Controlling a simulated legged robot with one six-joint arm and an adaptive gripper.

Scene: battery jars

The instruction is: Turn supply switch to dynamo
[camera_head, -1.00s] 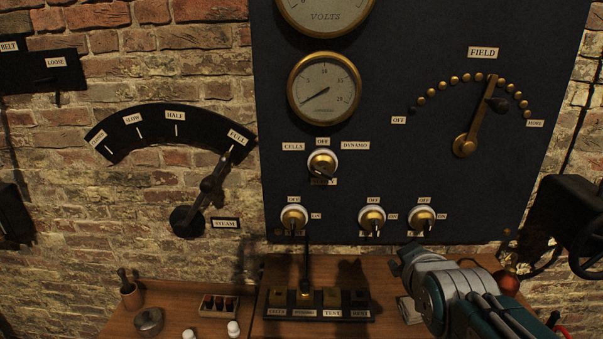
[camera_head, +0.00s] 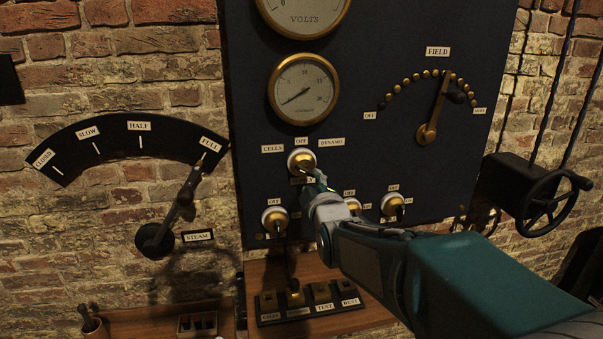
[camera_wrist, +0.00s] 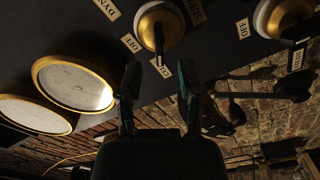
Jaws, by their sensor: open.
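The supply switch (camera_head: 301,161) is a round brass knob with a pale rim and a dark handle on the dark panel. The CELLS label (camera_head: 272,149), OFF label (camera_head: 302,141) and DYNAMO label (camera_head: 331,142) sit around its top. My gripper (camera_head: 316,181) is just below and right of the knob in the head view. In the wrist view the open fingers of my gripper (camera_wrist: 157,80) are apart and empty, with the supply switch (camera_wrist: 160,22) beyond them.
My arm partly covers the middle one. A gauge (camera_head: 303,89) is above, the field lever (camera_head: 436,108) right, the steam lever (camera_head: 178,205) left. A handwheel (camera_head: 545,210) juts out at right.

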